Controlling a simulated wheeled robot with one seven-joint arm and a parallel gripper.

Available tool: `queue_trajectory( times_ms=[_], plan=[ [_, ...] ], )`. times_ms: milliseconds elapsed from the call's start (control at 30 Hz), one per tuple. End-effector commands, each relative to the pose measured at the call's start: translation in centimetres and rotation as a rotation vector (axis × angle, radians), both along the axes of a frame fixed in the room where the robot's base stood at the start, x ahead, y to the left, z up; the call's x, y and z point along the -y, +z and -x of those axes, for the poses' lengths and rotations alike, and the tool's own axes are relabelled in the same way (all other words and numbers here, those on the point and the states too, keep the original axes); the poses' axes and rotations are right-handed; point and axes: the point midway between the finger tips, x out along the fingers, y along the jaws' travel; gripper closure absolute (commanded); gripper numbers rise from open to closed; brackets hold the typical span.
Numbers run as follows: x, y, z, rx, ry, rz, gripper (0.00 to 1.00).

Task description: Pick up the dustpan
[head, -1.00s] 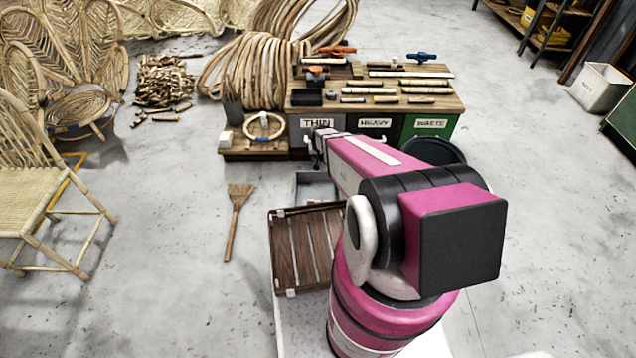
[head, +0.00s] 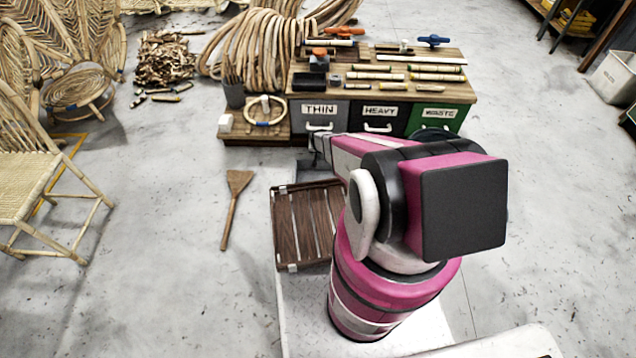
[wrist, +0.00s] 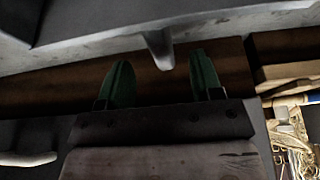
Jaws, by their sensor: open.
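A grey, tray-like piece, which looks like the dustpan (head: 309,172), lies on the floor between the slatted wooden crate and the drawer bench. My arm and the crate hide part of it. My gripper (wrist: 160,78) has two green fingertips spread apart with nothing between them. In the wrist view a grey surface crosses the top, and a short grey stub (wrist: 160,50) points down towards the gap between the fingertips, apart from them. I cannot tell for sure whether this is the dustpan's handle. In the head view the gripper is small and dark beside the bench front.
The bench (head: 440,90) has drawers marked THIN, HEAVY and WASTE, with rods on top. The slatted crate (head: 305,222) is beside my base. A small broom (head: 232,205) lies on the floor to the left. A rattan chair (head: 30,180) stands farther left. Floor between them is clear.

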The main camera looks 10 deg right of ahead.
Motion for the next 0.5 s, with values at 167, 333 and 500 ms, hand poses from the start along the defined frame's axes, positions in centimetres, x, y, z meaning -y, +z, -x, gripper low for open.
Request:
queue_trajectory(
  times_ms=[167,333,500],
  plan=[
    [0.1,-1.7,-0.9,-0.001,0.0,0.0,0.4],
    [0.3,-4.0,-1.9,0.0,0.0,0.0,0.4],
    [0.4,-4.6,-2.0,0.001,0.0,0.0,0.4]
  ],
)
